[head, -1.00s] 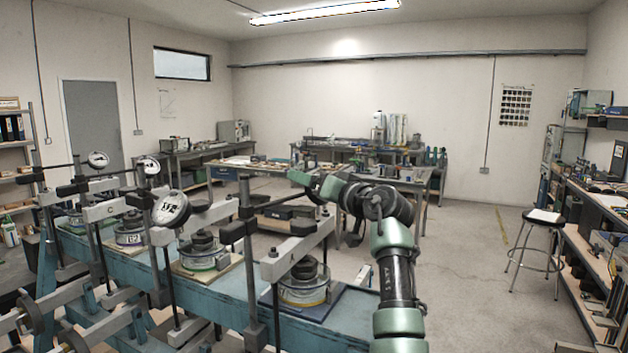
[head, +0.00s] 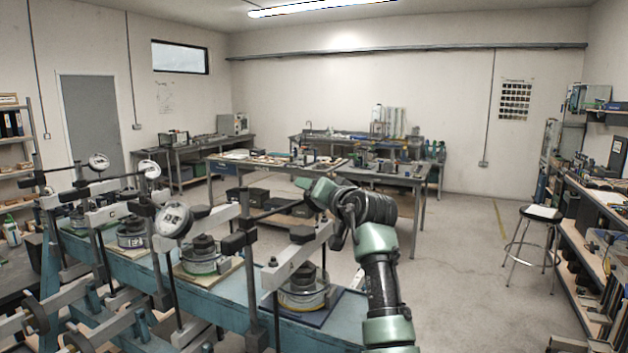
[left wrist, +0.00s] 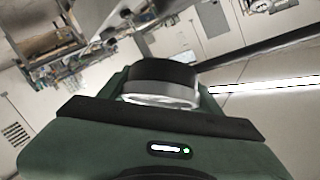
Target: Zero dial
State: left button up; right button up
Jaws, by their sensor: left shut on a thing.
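Several lever frames stand in a row, each with a dial gauge on a dark rod. White-faced dials show at the nearer frame (head: 174,219), the middle one (head: 150,168) and the far one (head: 99,161). My left gripper (head: 306,188) is at the end of the rod (head: 272,211) of the nearest frame, marked A. It is shut on a round dial (left wrist: 160,85), black with a silver-white rim, seen edge-on in the left wrist view. The dial's face and needle are hidden there, and my gripper hides it in the head view. My right gripper is not in view.
The frame A cell (head: 303,288) sits on the blue bench (head: 235,300) below my gripper. Upright posts and hanging rods stand close to its left. A stool (head: 540,213) and a shelf bench are at the right. The floor between is clear.

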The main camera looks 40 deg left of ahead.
pick_arm(q)
jog(key=shift+r+m, duration=0.15)
jog(key=shift+m, duration=0.15)
jog(key=shift+w+h, duration=0.1)
jog(key=shift+h, duration=0.2)
jog(key=shift+f, duration=0.2)
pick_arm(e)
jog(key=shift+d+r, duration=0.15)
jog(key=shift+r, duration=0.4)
pick_arm(q)
jog(key=o, duration=1.4)
jog(key=shift+b+v, duration=1.55)
jog(key=shift+v, duration=2.3)
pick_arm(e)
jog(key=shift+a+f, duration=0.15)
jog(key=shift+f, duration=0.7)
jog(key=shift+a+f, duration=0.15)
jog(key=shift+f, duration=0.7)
pick_arm(q)
jog(key=shift+f, duration=0.15)
